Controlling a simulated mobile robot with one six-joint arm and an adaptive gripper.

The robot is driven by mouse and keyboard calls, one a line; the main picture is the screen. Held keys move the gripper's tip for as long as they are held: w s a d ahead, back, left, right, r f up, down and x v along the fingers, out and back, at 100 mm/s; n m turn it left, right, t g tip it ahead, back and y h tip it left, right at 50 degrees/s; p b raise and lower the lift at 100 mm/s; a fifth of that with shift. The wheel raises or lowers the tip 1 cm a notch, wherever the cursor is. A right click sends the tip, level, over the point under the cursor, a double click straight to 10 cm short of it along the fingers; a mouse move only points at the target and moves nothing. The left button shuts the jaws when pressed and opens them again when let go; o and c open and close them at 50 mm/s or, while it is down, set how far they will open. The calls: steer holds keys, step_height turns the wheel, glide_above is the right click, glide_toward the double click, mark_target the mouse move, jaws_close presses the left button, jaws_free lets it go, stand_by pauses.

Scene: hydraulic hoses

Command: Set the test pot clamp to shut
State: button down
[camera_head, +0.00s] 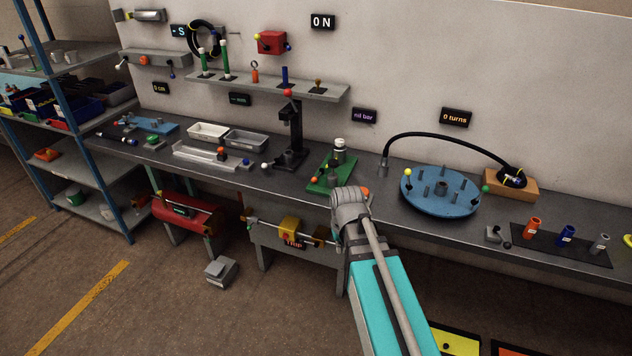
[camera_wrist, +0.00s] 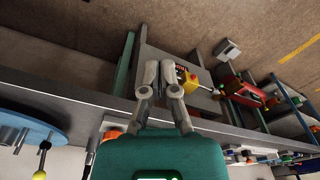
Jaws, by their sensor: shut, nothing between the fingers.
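A green base plate (camera_head: 322,186) on the bench carries a grey pot-like fitting with a pale top (camera_head: 339,146) and small levers with coloured knobs. I take this to be the test pot and its clamp, but cannot be sure. An orange knob (camera_head: 365,191) shows just right of my arm's end. My arm's end overlaps the plate's front right in the head view, so part of the plate is hidden. The clamp's setting is too small to tell. My gripper (camera_wrist: 163,68) is shut and empty, its fingers together over the bench's front edge in the wrist view.
A blue round plate with pegs (camera_head: 440,192) stands to the right, with a black hose arching behind it. A black column stand (camera_head: 291,130) is to the left.

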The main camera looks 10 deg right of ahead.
mark_target(316, 185)
steer(key=w+a+r+t+p, duration=0.1)
steer(key=w+r+t, duration=0.1)
steer(key=w, duration=1.3)
steer(key=w+r+t+p, duration=0.2)
steer(key=w+r, duration=0.1)
steer(key=w, duration=1.2)
steer(key=shift+w+a+r+n, duration=0.15)
steer(key=shift+a+r+n, duration=0.05)
steer(key=shift+a+n, duration=0.15)
steer(key=shift+f, duration=0.2)
steer(key=shift+b+x, duration=4.4)
steer(key=shift+x, duration=0.4)
steer(key=shift+w+r, duration=0.1)
steer(key=shift+w, duration=0.2)
